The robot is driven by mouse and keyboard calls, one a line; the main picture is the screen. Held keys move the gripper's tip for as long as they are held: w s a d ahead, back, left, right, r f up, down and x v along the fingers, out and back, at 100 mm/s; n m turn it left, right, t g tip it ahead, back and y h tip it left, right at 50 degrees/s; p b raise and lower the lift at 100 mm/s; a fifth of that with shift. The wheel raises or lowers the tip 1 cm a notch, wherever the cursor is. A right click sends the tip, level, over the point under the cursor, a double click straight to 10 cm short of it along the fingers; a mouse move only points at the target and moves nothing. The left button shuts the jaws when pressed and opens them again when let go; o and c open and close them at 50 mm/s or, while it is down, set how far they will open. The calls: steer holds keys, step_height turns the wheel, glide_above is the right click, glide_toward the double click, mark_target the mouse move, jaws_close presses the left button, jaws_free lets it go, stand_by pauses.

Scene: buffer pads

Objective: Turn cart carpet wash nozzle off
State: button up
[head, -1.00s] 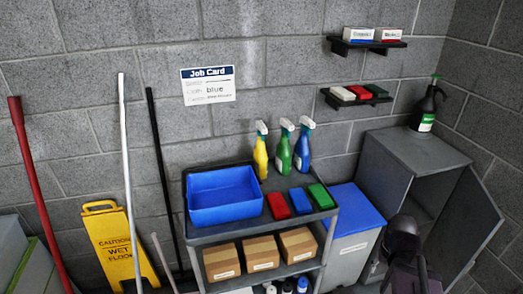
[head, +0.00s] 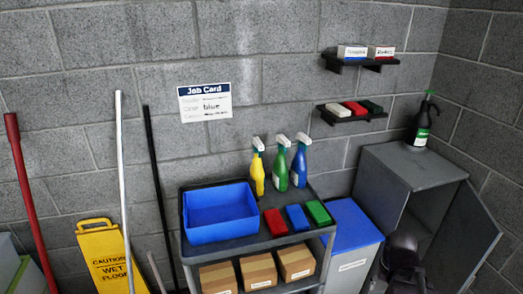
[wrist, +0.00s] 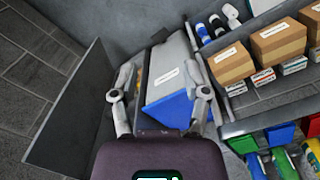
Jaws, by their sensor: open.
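Three spray bottles stand at the back of the cart (head: 235,247): a yellow one (head: 257,175), a green one (head: 280,170) and a blue one (head: 299,165). Their labels are too small to read, so I cannot tell which is the carpet wash, nor how the nozzles are set. In the wrist view the yellow (wrist: 255,166), green (wrist: 284,162) and blue (wrist: 313,152) bottles show partly at the lower right. My gripper (wrist: 160,97) is open and empty, its fingers apart over the grey, blue-lidded bin (wrist: 168,112), away from the bottles.
The cart also holds a blue tub (head: 220,212), coloured cloths or pads (head: 297,218) and boxes (head: 257,270). A grey cabinet (head: 420,170) with an open door (head: 465,235) stands right, a dark spray bottle (head: 422,122) on top. A yellow wet-floor sign (head: 107,262) stands left.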

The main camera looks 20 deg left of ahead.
steer(key=m+t+y, duration=1)
steer(key=m+t, duration=0.1)
steer(key=t, duration=0.4)
glide_toward(261, 149)
steer(key=shift+w+r, duration=0.1)
steer(key=shift+w, duration=0.1)
steer(key=shift+w, duration=0.15)
steer(key=shift+x, duration=4.55)
